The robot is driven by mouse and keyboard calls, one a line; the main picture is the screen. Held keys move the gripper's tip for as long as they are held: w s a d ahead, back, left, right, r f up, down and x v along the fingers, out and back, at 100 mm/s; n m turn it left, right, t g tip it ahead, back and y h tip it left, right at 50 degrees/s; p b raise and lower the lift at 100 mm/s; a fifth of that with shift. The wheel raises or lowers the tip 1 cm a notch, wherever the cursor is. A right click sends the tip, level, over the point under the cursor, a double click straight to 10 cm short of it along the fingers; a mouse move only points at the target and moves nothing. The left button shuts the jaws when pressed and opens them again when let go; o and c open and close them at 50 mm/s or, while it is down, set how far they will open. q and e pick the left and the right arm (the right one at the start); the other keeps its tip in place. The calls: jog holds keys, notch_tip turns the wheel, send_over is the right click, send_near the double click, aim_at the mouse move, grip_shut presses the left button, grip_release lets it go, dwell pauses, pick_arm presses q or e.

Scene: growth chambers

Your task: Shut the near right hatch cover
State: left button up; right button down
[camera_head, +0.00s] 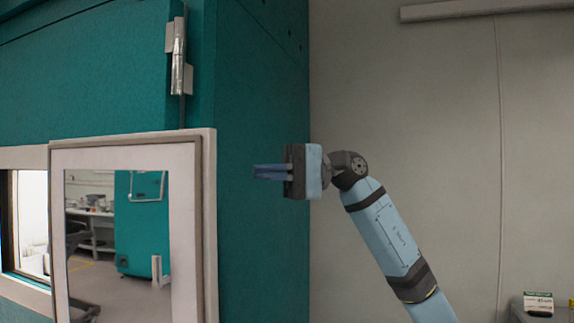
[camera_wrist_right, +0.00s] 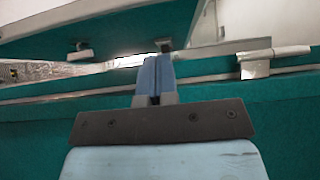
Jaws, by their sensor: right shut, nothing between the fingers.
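The hatch cover (camera_head: 208,230) is a pale-framed panel with a mirror-like pane at the lower left of the head view. It stands out in front of the teal chamber, overlapping the pale frame of a bright opening (camera_head: 30,220) on its left, so it looks open. I cannot tell its exact angle. My right gripper (camera_head: 268,172) is right of the cover, fingers pointing left and shut with nothing between them. In the picture a gap separates the fingertips from the cover's edge. The right wrist view shows the closed fingers (camera_wrist_right: 157,78) in front of teal surfaces. My left gripper is out of view.
The teal chamber wall (camera_head: 258,90) rises behind the gripper, with a metal hinge (camera_head: 179,62) above the cover. A grey wall (camera_head: 420,90) is at the right. A small box (camera_head: 538,303) sits at the lower right.

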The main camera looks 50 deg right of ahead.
jog(key=a+p, duration=0.2)
jog(key=a, duration=0.5)
dwell(0.4)
